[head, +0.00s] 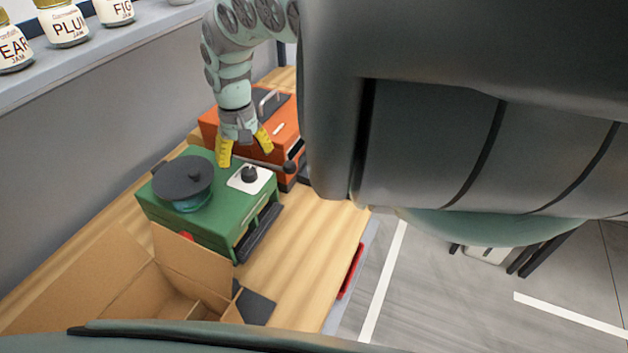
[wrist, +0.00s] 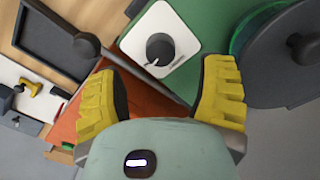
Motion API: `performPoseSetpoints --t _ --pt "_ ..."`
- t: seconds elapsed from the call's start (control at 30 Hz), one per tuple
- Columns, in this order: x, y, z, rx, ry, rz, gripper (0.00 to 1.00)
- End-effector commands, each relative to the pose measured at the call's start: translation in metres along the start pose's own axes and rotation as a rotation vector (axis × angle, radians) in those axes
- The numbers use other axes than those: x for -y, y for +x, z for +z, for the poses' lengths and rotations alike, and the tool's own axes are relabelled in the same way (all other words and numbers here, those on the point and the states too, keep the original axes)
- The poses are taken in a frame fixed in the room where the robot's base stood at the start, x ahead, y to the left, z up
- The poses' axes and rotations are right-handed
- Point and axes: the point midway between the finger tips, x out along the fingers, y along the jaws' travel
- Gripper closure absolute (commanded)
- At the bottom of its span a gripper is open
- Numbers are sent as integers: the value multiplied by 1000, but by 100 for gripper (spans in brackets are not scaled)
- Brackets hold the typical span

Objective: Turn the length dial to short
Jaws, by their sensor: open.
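The length dial (head: 249,175) is a black knob on a white plate on top of a green machine (head: 157,210). In the wrist view the dial (wrist: 159,49) sits just beyond the fingertips, with small print on its plate too small to read. My gripper (head: 245,152) has yellow ribbed fingers, spread apart and empty, above the back edge of the green machine. In the wrist view my gripper (wrist: 165,88) shows one finger at each side, with the dial ahead between them and not touched.
A dark round reel (head: 183,178) stands on the green machine, left of the dial. An orange machine (head: 284,125) with a handle is behind it. An open cardboard box (head: 85,275) stands in front. Jam jars (head: 62,22) line a shelf at upper left.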

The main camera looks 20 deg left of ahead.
Motion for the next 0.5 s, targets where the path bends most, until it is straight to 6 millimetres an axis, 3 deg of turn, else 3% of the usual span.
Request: performPoseSetpoints --t 0.2,0.5 --pt "2 29 0 0 -3 -3 31" --pt "2 49 -1 -2 -4 -1 31"
